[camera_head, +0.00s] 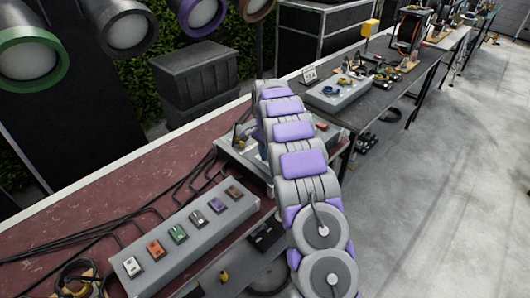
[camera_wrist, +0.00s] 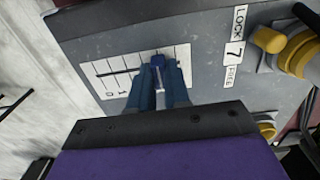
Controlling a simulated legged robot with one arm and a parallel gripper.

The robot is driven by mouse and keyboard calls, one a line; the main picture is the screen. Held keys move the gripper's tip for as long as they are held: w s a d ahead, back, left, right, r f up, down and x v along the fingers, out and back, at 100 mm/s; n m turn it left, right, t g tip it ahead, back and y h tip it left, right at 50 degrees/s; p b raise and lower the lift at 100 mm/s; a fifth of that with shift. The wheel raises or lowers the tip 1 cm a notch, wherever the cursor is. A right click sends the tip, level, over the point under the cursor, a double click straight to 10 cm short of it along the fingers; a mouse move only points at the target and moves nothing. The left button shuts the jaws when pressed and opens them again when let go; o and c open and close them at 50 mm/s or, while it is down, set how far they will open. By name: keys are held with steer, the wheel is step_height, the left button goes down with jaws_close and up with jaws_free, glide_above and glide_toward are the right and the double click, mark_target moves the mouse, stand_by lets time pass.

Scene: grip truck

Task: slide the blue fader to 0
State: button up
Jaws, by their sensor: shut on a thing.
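In the wrist view, a grey control panel (camera_wrist: 210,40) fills the upper part. On it is a white scale plate (camera_wrist: 105,72) with a dark slot and tick lines. A small dark blue fader (camera_wrist: 157,61) sits toward the right part of this scale. My gripper (camera_wrist: 160,80) has its two blue fingers on either side of the fader, shut on it. Small printed marks show at the scale's lower left, seen turned and hard to read. In the head view my arm covers the gripper and most of the panel.
Beside the scale are a LOCK/FREE label (camera_wrist: 236,48) and a yellow-and-grey knob (camera_wrist: 295,48). In the head view, a grey box with coloured switches (camera_head: 185,240) and black cables lie on the red-brown table (camera_head: 110,190). Grey floor (camera_head: 440,200) is clear at right.

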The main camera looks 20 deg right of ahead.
jaws_close()
steer(key=s+d, duration=0.1)
steer(key=s, duration=0.1)
steer(key=s+p, duration=0.1)
steer(key=s, duration=0.1)
steer(key=s+d, duration=0.1)
steer(key=s, duration=0.2)
steer(key=shift+d+r+p, duration=0.15)
steer(key=shift+d+p, duration=0.15)
steer(key=shift+p, duration=0.05)
steer(key=shift+s+d, duration=0.15)
steer(key=shift+s, duration=0.2)
steer(key=o, duration=0.6)
jaws_free()
steer(key=shift+s, duration=0.15)
